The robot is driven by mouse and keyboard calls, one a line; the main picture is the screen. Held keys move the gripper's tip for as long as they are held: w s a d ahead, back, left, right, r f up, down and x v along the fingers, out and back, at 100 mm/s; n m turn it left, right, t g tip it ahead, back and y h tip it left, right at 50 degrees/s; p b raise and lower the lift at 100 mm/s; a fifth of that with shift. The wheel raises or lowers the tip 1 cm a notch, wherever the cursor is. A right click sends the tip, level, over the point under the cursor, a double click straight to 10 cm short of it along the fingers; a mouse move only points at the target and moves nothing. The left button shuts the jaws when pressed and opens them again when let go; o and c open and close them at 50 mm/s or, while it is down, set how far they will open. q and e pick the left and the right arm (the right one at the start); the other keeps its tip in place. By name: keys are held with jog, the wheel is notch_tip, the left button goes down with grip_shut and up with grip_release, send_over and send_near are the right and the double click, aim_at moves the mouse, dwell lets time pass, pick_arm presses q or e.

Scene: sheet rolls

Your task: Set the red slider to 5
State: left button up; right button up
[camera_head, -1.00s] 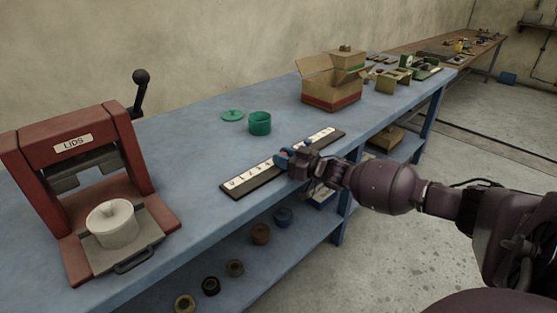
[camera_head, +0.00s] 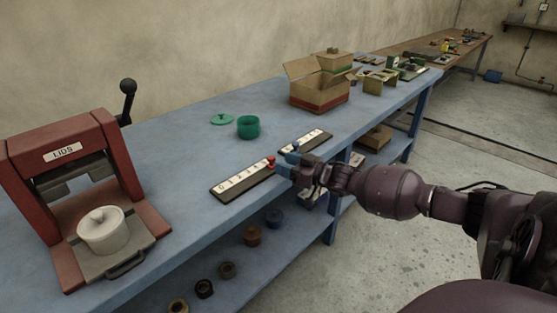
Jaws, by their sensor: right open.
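A dark rail with a white number strip (camera_head: 238,182) lies along the front edge of the blue bench. The red slider (camera_head: 270,162) is a small knob on this rail, near its middle. Low numbers show to its left; the exact mark under it is too small to read. My right gripper (camera_head: 290,159), with blue fingertips, is open just right of the red slider and appears apart from it. It hides part of the rail, which shows again beyond it. My left gripper is not in view.
A red press marked LIDS (camera_head: 70,155) with a white pot (camera_head: 102,233) stands at left. A green pot (camera_head: 248,127) and green lid (camera_head: 222,119) sit behind the rail. A cardboard box (camera_head: 318,92) is farther back. Several round parts lie on the shelf below.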

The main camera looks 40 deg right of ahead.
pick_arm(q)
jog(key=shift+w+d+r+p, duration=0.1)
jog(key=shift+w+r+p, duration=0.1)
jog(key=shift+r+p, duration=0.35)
pick_arm(e)
jog(key=v, duration=0.6)
